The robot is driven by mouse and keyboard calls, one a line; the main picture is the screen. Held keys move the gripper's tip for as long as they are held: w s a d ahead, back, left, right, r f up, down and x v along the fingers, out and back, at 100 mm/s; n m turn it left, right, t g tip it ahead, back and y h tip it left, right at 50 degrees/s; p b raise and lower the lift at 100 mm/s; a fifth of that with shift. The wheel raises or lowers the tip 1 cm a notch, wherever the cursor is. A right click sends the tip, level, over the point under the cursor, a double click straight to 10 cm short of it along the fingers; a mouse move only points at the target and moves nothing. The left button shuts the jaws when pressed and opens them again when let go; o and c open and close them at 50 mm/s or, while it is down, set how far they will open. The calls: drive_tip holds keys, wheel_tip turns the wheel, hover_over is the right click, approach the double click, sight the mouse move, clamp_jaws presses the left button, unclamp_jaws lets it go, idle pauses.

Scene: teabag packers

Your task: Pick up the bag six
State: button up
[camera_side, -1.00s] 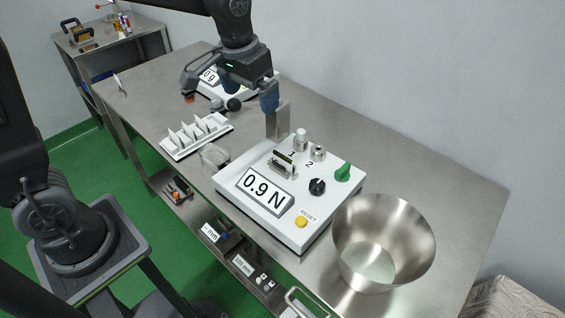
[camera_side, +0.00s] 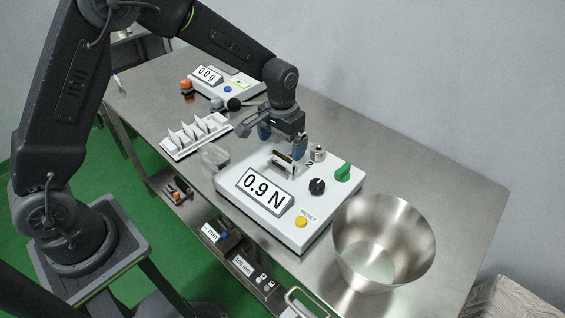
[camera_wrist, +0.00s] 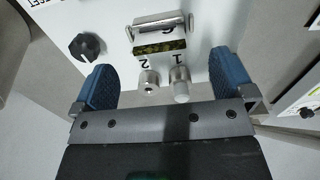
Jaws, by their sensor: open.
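Several thin white bags (camera_side: 196,128) stand on edge in a white rack (camera_side: 170,151) left of the force tester; no number on them is readable, so I cannot tell which is bag six. My gripper (camera_side: 281,140) is open over the back of the white force tester (camera_side: 232,201), well right of the rack. In the wrist view its blue fingers (camera_wrist: 165,82) are wide apart with no bag between them. Two small metal posts (camera_wrist: 165,85), marked 1 and 2, lie below between the fingers.
The tester has a metal clamp (camera_side: 282,165), a black knob (camera_side: 317,187), a green knob (camera_side: 342,174) and a yellow button (camera_side: 301,222). A steel bowl (camera_side: 405,235) stands right. A scale (camera_side: 235,84) stands behind the rack.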

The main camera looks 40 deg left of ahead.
sight(283, 155)
drive_tip(key=shift+w+d+f, duration=0.1)
drive_tip(key=shift+f, duration=2.6)
drive_tip(key=shift+c, duration=0.2)
drive_tip(key=c, duration=1)
drive_tip(key=shift+r, duration=0.15)
wheel_tip(283, 155, up, 10)
drive_tip(key=shift+f, duration=0.1)
